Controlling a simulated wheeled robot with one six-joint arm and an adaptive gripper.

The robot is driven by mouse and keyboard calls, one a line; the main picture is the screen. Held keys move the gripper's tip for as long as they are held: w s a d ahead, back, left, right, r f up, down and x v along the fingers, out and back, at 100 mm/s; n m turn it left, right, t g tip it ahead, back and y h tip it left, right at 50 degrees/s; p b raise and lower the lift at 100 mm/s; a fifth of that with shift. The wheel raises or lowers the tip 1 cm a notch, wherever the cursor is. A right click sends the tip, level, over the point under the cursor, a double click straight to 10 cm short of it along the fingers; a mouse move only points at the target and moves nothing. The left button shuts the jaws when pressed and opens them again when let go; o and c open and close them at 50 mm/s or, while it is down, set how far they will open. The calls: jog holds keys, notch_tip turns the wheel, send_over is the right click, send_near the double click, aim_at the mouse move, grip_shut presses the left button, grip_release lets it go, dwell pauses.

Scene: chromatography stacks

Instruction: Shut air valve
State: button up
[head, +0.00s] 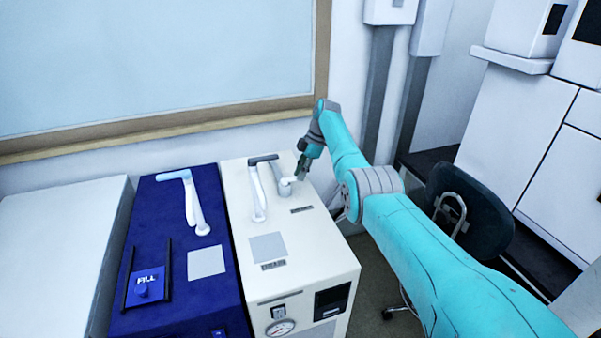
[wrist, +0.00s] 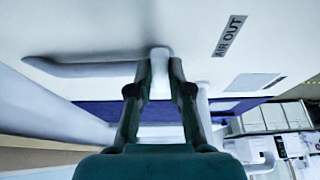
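The air valve (head: 284,188) is a pale grey-white lever fitting on top of the cream box, towards its back right. In the wrist view, its white handle (wrist: 160,75) stands between my two fingertips, beside a label reading AIR OUT (wrist: 229,37). My gripper (head: 299,174) reaches the valve from the right and above. In the wrist view, the gripper (wrist: 160,68) has one finger close against each side of the handle, with no clear gap. The valve's base is partly hidden by the fingers.
The cream box (head: 330,258) also carries a white column with a dark-topped arm (head: 257,190). A blue box (head: 170,225) with a similar fitting (head: 190,198) stands to its left. A framed board (head: 160,60) hangs behind. A dark chair (head: 470,210) stands at the right.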

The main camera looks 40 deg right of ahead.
jog(key=o, duration=0.4)
jog(key=shift+o, duration=0.2)
jog(key=v, duration=1.2)
jog(key=shift+f, duration=0.1)
